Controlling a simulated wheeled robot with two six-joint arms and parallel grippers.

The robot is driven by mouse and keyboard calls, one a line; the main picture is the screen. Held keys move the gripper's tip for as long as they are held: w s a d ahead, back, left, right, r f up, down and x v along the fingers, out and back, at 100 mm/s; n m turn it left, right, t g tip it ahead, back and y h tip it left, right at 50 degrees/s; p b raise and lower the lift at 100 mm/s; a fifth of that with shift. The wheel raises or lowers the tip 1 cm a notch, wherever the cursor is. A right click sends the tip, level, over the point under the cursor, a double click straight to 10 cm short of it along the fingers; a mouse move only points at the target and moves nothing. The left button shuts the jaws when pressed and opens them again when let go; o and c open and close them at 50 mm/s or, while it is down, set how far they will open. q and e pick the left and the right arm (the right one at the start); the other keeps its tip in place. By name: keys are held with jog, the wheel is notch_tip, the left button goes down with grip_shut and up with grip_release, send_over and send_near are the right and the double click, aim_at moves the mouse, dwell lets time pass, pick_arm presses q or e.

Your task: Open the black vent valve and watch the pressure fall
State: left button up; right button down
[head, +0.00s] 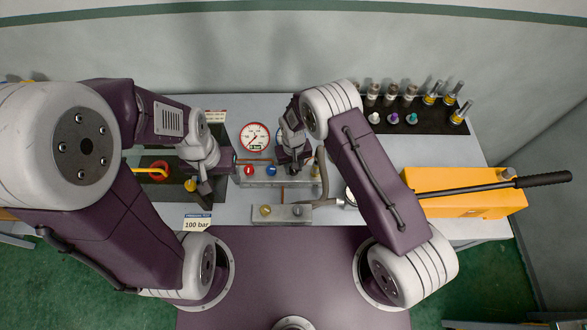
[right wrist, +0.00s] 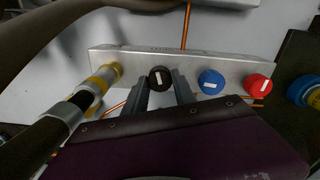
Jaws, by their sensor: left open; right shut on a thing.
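A silver manifold block (head: 262,182) on the bench carries a red knob (head: 248,170), a blue knob (head: 271,170) and a black vent valve knob. In the right wrist view the black knob (right wrist: 160,78) sits between the fingers of my right gripper (right wrist: 164,90), which is shut on it. In the head view my right gripper (head: 294,168) hides the black knob. My left gripper (head: 204,191) is open, left of the manifold.
A card reading 190 bar (head: 197,223) lies at the bench's front. A second metal block (head: 284,214) sits before the manifold. A yellow hand pump (head: 460,190) with a long black lever stands at right. Several fittings stand on a black mat (head: 420,122) at the back right.

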jog(key=n+b, duration=0.3)
jog(key=n, duration=0.2)
jog(key=shift+f+n, duration=0.1)
jog(key=shift+n, duration=0.2)
jog(key=n+b, duration=0.1)
jog(key=n, duration=0.2)
jog(key=shift+b, duration=0.3)
jog(key=shift+n+b, duration=0.4)
jog(key=shift+n, duration=1)
jog(key=c, duration=1)
grip_release()
notch_tip(320, 180, up, 8)
jog(key=shift+r+b, duration=0.25)
jog(key=shift+b, duration=1)
jog(key=shift+r, duration=0.45)
